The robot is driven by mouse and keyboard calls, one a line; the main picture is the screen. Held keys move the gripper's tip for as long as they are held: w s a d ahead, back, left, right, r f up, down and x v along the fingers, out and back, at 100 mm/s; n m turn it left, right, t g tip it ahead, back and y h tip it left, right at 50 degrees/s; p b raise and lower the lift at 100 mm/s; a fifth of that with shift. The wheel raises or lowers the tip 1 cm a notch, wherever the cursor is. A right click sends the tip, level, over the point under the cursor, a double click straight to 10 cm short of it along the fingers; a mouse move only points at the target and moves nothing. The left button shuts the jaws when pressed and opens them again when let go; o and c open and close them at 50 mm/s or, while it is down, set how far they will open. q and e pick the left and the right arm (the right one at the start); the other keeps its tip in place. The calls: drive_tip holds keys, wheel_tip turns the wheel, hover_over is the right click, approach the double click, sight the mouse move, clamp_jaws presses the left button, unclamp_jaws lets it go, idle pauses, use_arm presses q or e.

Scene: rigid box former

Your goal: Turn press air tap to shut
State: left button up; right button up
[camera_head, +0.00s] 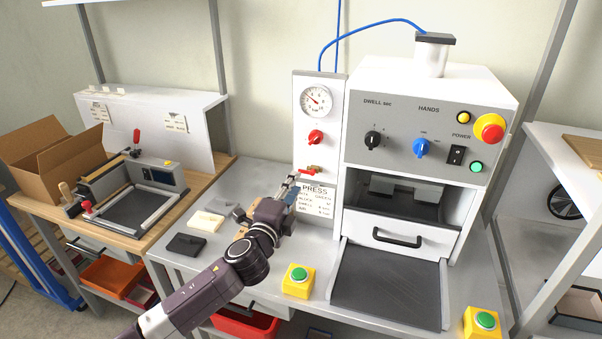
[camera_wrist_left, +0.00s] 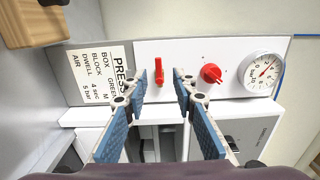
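The press air tap (camera_head: 308,170) is a small red lever low on the white panel, below a red knob (camera_head: 316,137) and a pressure gauge (camera_head: 315,101). Its lever lies roughly sideways across the panel in the head view. In the left wrist view the tap (camera_wrist_left: 158,70) lies beyond the fingertips, in the gap between them. My left gripper (camera_head: 293,186) is just below and in front of the tap. In the left wrist view my left gripper (camera_wrist_left: 161,88) is open, its blue-padded fingers apart and empty. Contact with the lever is not seen. My right gripper is out of view.
A press label (camera_head: 314,199) is below the tap. The press housing (camera_head: 425,120) with knobs and buttons stands close on the right. A green button on a yellow box (camera_head: 298,281) is at the bench front. Dark and pale blocks (camera_head: 186,245) lie left of my arm.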

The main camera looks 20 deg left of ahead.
sight(302, 172)
use_arm(q)
drive_tip(key=w, duration=0.4)
drive_tip(key=shift+d+f, duration=0.1)
drive_tip(key=shift+w, duration=0.7)
clamp_jaws()
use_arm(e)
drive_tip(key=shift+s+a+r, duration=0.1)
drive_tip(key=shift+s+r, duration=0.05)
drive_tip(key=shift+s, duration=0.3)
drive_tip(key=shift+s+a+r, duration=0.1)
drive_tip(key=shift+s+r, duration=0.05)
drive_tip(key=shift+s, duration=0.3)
